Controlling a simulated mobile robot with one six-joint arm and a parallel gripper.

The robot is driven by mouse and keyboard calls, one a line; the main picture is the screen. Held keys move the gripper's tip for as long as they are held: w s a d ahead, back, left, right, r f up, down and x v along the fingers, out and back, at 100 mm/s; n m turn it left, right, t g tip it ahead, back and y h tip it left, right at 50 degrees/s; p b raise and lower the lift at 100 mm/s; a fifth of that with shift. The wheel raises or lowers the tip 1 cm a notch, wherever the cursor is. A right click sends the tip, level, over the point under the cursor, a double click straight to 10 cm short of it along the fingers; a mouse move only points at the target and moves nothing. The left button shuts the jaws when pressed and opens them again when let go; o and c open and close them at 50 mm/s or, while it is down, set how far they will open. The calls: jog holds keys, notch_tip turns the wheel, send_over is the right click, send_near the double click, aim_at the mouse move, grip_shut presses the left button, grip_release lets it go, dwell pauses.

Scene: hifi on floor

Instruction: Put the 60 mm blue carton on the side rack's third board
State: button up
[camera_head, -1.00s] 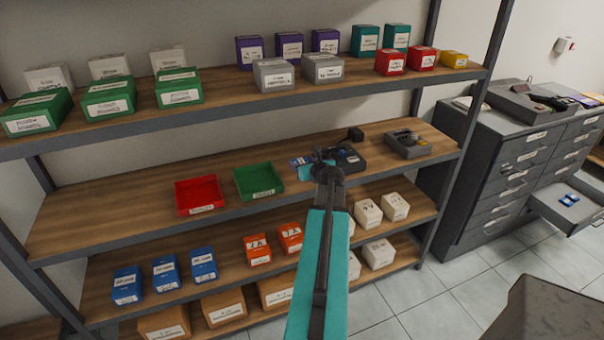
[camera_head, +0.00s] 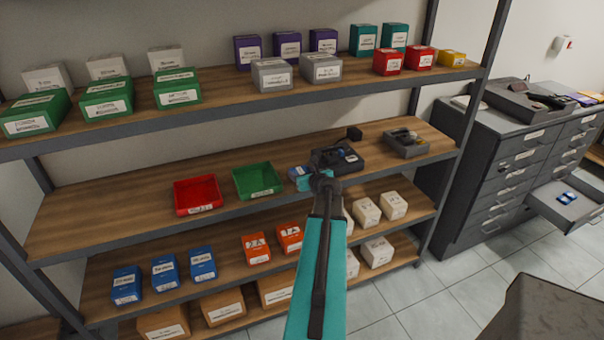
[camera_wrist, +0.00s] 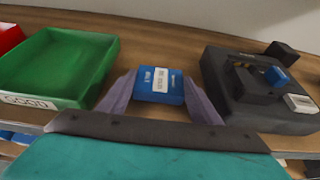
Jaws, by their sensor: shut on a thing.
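A small blue carton with a white label (camera_wrist: 160,84) sits between the two fingers of my gripper (camera_wrist: 160,97) in the wrist view. My gripper is shut on it. In the head view the carton (camera_head: 297,172) shows in part beyond my wrist, at the middle board (camera_head: 110,200) of the shelving, right of the green tray. I cannot tell whether it touches the board. Several larger blue cartons (camera_head: 164,273) stand on the board below. I cannot tell which part in view, if any, is the side rack.
A green tray (camera_wrist: 62,65) lies just left of my gripper and a dark device (camera_wrist: 255,105) just right. A red tray (camera_head: 197,194) is further left. The upper board (camera_head: 220,104) holds several boxes. A grey drawer cabinet (camera_head: 490,170) with an open drawer (camera_head: 570,212) stands right.

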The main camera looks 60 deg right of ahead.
jog(key=shift+f, duration=0.3)
jog(key=o, duration=1)
jog(key=shift+o, duration=0.2)
jog(key=shift+r, duration=0.25)
jog(key=shift+b+v, duration=0.35)
jog(key=shift+v, duration=0.9)
jog(key=p+v, duration=0.4)
jog(key=v, duration=0.5)
jog(key=shift+s, duration=0.2)
